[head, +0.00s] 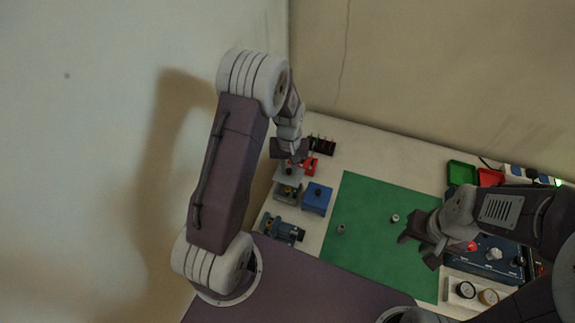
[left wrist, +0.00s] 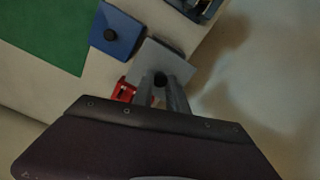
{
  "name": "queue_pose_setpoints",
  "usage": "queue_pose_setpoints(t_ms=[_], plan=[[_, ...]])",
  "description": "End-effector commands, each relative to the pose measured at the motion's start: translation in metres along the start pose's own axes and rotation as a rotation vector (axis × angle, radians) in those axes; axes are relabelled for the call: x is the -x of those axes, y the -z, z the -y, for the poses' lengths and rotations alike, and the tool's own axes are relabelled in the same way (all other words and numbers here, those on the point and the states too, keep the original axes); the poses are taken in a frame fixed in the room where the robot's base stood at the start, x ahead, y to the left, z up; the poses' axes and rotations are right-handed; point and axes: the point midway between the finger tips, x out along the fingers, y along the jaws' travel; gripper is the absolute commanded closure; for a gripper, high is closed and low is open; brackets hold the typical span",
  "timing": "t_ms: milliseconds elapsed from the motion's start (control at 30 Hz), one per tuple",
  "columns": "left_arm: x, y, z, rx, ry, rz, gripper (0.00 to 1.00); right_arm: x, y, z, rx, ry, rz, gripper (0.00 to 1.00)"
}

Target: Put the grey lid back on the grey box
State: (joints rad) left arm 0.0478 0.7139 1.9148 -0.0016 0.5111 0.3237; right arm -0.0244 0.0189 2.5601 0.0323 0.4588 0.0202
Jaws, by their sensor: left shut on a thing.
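My left gripper (head: 291,160) is shut on the black knob (left wrist: 160,80) of the grey lid (left wrist: 151,62), which also shows in the head view (head: 290,171). The lid is a flat square plate below the fingers. The grey box (head: 288,191) is just below the lid in the head view. In the left wrist view the lid covers most or all of it. I cannot tell whether lid and box touch. My right gripper (head: 417,252) is open and empty over the right part of the green mat.
A blue box with a black knob (head: 316,198) stands right of the grey box. A blue motor-like device (head: 283,231) is in front. A red part (head: 309,165) and a dark rack (head: 321,145) are behind. The green mat (head: 370,210) is mostly clear, with small metal pieces.

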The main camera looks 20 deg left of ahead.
Motion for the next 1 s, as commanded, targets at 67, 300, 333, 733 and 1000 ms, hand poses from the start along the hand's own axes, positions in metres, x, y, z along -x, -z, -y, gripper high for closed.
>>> queue_pose_setpoints(t_ms=[67, 300, 333, 733, 1000], plan=[[0.001, 0.0, 0.0, 0.0, 0.0, 0.0, 1.0, 0.002, 0.0, 0.0, 0.0, 0.0, 0.0, 0.61], [-0.019, 0.0, 0.0, 0.001, 0.0, 0.001, 1.0, -0.013, -0.001, 0.0, 0.0, 0.0, 0.0, 0.61], [-0.022, 0.0, 0.0, 0.001, 0.0, 0.001, 1.0, -0.016, -0.002, 0.0, 0.0, 0.0, 0.0, 0.61], [-0.051, 0.0, 0.0, 0.001, 0.0, -0.001, 1.0, -0.035, -0.004, -0.001, 0.0, 0.0, 0.0, 0.61], [-0.05, 0.0, 0.0, 0.001, 0.0, 0.0, 1.0, -0.034, -0.004, -0.001, 0.0, 0.0, 0.0, 0.61]])
